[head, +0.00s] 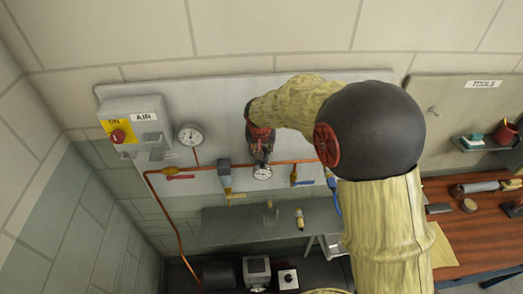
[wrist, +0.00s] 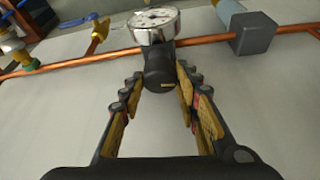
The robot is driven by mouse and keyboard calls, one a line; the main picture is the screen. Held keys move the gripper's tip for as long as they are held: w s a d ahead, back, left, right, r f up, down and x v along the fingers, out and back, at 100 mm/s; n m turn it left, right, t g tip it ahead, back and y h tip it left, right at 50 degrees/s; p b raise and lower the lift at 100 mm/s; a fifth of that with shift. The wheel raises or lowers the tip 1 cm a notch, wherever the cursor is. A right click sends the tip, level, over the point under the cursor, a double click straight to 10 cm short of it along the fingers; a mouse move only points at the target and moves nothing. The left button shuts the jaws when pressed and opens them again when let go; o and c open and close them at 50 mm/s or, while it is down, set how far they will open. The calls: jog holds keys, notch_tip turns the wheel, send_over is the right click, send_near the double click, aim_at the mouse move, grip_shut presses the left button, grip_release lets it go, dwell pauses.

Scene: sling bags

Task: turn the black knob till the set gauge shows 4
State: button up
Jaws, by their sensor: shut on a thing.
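The black knob (wrist: 159,70) is in the middle of the wrist view, below the copper pipe, with a small pale mark on it. My gripper (wrist: 160,82) is shut on it, one finger on each side. A round silver gauge with a white face (wrist: 154,19) sits just beyond the knob; I take it for the set gauge. It also shows in the head view (head: 262,172), just below my gripper (head: 261,146). Its face is too small and slanted to read its needle. In the head view the knob cannot be told apart from my gripper.
The copper pipe (head: 290,161) runs along the grey wall panel. A second gauge (head: 190,134), an AIR box with a red switch (head: 118,136), a red-handled valve (head: 180,177) and a blue valve (head: 294,173) are nearby. A grey shelf (head: 235,220) lies below.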

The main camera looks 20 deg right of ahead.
jog(key=o, duration=1.1)
jog(key=shift+o, duration=0.3)
jog(key=shift+r, duration=0.1)
jog(key=v, duration=1.1)
jog(key=shift+r, duration=0.35)
jog(key=shift+s, duration=0.1)
